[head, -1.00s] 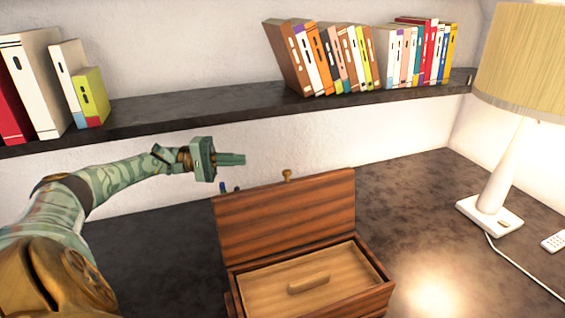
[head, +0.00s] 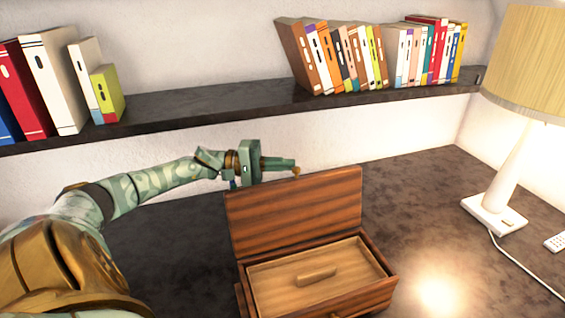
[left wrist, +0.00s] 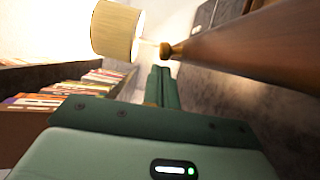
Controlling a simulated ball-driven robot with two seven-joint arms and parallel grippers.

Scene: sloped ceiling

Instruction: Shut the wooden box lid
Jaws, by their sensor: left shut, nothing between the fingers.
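The wooden box (head: 330,301) stands on the dark desk with its striped lid (head: 295,212) raised upright at the back. Inside is a lighter wooden inner panel (head: 345,266) with a small handle (head: 316,276). My left gripper (head: 292,163) is shut and empty, just above and behind the lid's top edge, near a small knob (head: 296,171). In the left wrist view, the shut fingers (left wrist: 158,80) point beside the knob (left wrist: 170,50) and the lid (left wrist: 250,48); I cannot tell whether they touch. My right gripper is not in view.
A dark shelf (head: 200,104) with several books (head: 345,55) runs above the desk behind the box. A lamp (head: 505,180) with a cord and a remote (head: 556,242) stand at the right. The desk (head: 410,200) between box and lamp is clear.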

